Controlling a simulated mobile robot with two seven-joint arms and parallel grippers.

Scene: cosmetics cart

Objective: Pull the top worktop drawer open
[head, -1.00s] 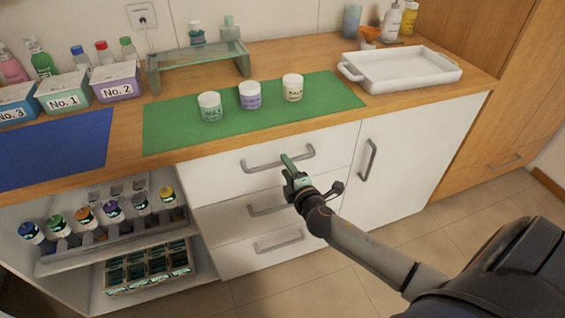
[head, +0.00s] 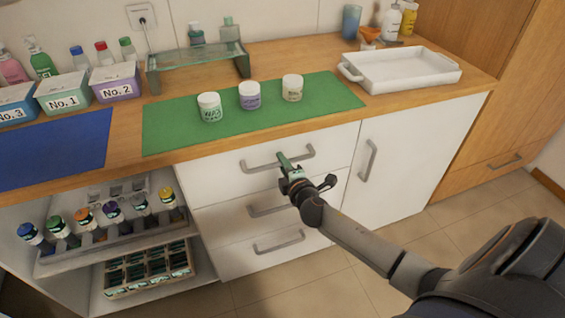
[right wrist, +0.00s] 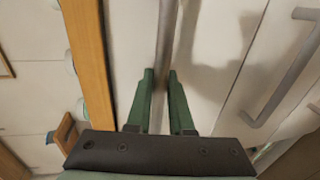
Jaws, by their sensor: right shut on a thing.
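The top worktop drawer (head: 215,179) is a white front just below the wooden worktop, looking flush with the cabinet. Its grey bar handle (head: 263,167) runs across the front and also shows upright in the right wrist view (right wrist: 167,40). My right gripper (head: 283,158) is at the middle of this handle, its green fingers on either side of the bar and shut on it. The fingers also show in the right wrist view (right wrist: 160,85). The gripper hides part of the handle in the head view. My left gripper is not in view.
Two more drawers with handles (head: 279,242) lie below, and a cupboard door handle (head: 368,160) is to the right. Three jars (head: 250,96) stand on a green mat (head: 330,97) above. A white tray (head: 400,84) is at the right. The floor in front is clear.

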